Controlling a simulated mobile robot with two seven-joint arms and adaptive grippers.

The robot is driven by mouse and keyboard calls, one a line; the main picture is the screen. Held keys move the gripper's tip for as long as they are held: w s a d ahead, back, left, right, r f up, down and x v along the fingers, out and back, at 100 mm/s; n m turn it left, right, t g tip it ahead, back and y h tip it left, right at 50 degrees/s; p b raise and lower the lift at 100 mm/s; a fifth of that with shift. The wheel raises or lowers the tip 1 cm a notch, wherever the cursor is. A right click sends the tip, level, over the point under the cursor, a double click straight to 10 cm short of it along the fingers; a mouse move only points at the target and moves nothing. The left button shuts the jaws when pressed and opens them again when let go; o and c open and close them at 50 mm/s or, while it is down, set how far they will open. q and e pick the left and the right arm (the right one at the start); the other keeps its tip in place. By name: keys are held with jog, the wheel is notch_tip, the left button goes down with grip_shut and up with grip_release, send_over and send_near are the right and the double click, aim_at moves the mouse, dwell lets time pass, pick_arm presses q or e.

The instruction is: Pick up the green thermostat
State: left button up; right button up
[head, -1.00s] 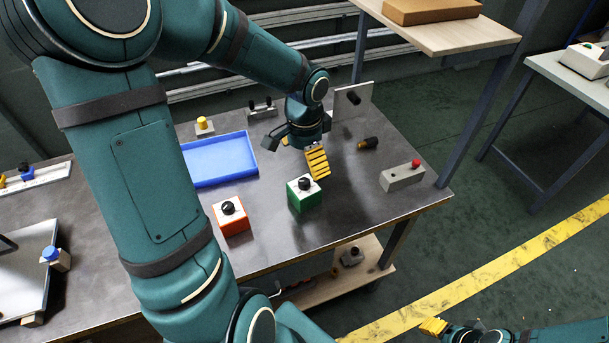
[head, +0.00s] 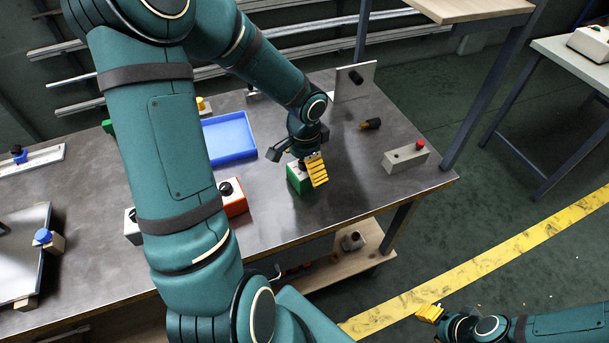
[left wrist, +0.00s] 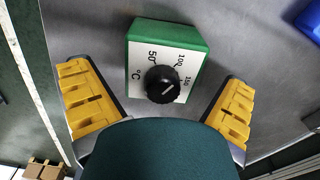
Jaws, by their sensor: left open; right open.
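The green thermostat (head: 296,180) stands on the metal bench in the head view, partly hidden by my left gripper (head: 301,170) just over it. In the left wrist view the thermostat (left wrist: 143,48) shows its white face, dial numbers and black knob. The yellow fingers of my left gripper (left wrist: 161,106) are spread wide on either side of it, with gaps to both. The gripper is open and holds nothing. My right gripper (head: 430,313) is at the lower right of the head view, over the floor, away from the bench, open with no object visible in it.
An orange box with a black knob (head: 235,203) stands left of the thermostat, partly behind my arm. A blue tray (head: 229,138) lies behind it. A grey box with a red button (head: 406,157) is to the right. A black and orange piece (head: 371,124) lies farther back.

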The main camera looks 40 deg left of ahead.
aim_at(304, 173)
pick_arm(q)
notch_tip(304, 173, down, 3)
jog(key=shift+a+f+b, duration=0.1)
jog(key=shift+b, duration=0.25)
jog(key=shift+c, duration=0.3)
jog(key=c, duration=1.1)
